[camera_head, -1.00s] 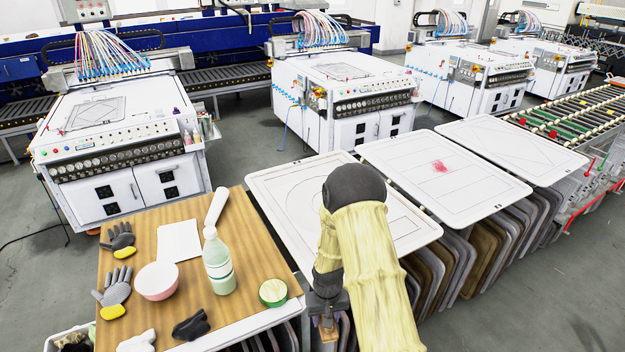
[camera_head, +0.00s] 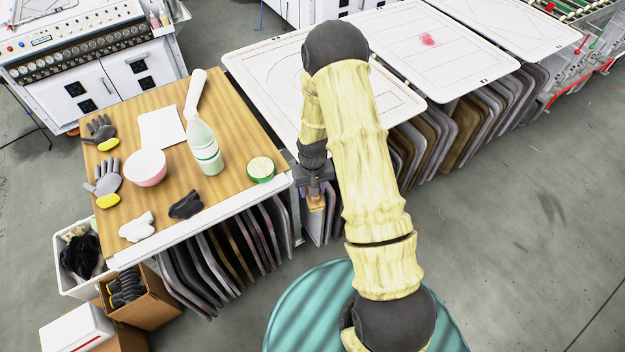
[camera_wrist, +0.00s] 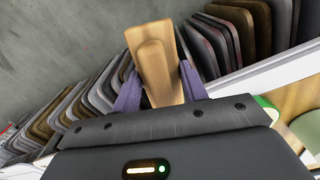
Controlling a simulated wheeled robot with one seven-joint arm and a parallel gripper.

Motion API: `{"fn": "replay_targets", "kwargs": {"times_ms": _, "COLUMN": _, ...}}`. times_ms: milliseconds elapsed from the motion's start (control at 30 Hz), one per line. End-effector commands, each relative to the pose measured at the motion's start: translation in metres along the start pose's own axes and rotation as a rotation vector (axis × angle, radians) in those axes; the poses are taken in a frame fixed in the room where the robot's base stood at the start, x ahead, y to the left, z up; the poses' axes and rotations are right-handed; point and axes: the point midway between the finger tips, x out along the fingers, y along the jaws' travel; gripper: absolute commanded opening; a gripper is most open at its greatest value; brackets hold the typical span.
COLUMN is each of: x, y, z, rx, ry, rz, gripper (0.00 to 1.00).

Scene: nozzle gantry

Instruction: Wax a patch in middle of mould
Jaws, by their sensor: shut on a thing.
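My gripper (camera_head: 315,188) is shut on a flat wooden-handled tool (camera_wrist: 158,72), its two purple fingers on either side of the wood. The tool's lower end shows below the gripper in the head view (camera_head: 316,202); I cannot tell what its working face is like. The gripper hangs just right of the wooden table, beside the front of the nearest white mould (camera_head: 265,62). My arm covers part of that mould, which bears thin drawn outlines. A round green-rimmed tin (camera_head: 261,168) stands at the table's right edge.
The table (camera_head: 240,130) holds a bottle (camera_head: 204,145), a pink-white bowl (camera_head: 146,167), gloves (camera_head: 104,182), a white sheet (camera_head: 162,127) and cloths (camera_head: 186,205). Racked dark panels (camera_head: 185,270) stand below. A cardboard box (camera_head: 150,300) is at lower left. Floor at right is clear.

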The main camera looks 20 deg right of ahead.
Motion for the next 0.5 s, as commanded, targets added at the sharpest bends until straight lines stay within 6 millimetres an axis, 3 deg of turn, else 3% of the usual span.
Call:
{"fn": "replay_targets", "kwargs": {"times_ms": 167, "x": 0.019, "y": -0.001, "z": 0.003, "rx": 0.001, "ry": -0.005, "rz": -0.002, "gripper": 0.25}}
{"fn": "replay_targets", "kwargs": {"times_ms": 500, "x": 0.119, "y": -0.001, "z": 0.029, "rx": 0.002, "ry": -0.008, "rz": -0.003, "gripper": 0.25}}
